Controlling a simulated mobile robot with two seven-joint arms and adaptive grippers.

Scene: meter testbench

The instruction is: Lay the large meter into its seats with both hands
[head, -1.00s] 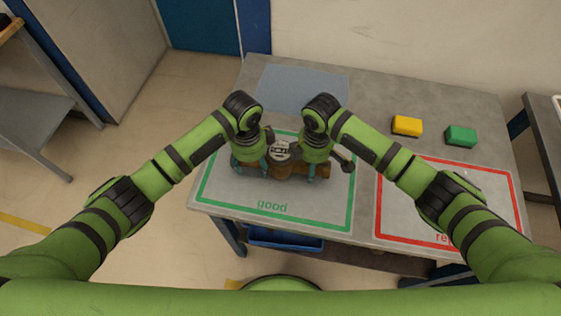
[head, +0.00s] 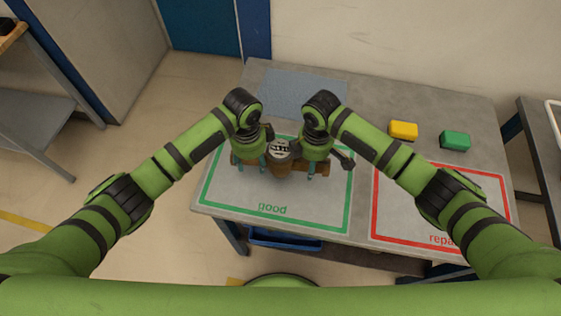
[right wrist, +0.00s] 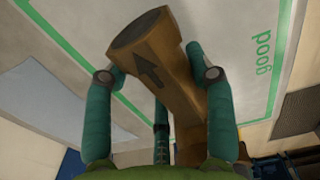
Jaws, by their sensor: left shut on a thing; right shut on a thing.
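The large meter (head: 281,169) is a brown pipe body with a round, white-faced dial (head: 280,147) at its middle. It lies crosswise over the green-framed "good" area, and I cannot tell its exact height. My left gripper (head: 250,163) is shut on its left end. My right gripper (head: 318,168) is shut on its right end. In the right wrist view, the teal fingers of my right gripper (right wrist: 158,75) flank the meter's pipe (right wrist: 172,80), which has a dark arrow. The arms hide part of the meter in the head view. I cannot make out its seats.
The good area (head: 215,185) is otherwise clear. A red-framed area (head: 400,215) lies to its right. A yellow block (head: 403,130) and a green block (head: 455,140) stand behind that. A blue-grey mat (head: 303,92) lies at the back. A blue bin (head: 285,239) is under the front edge.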

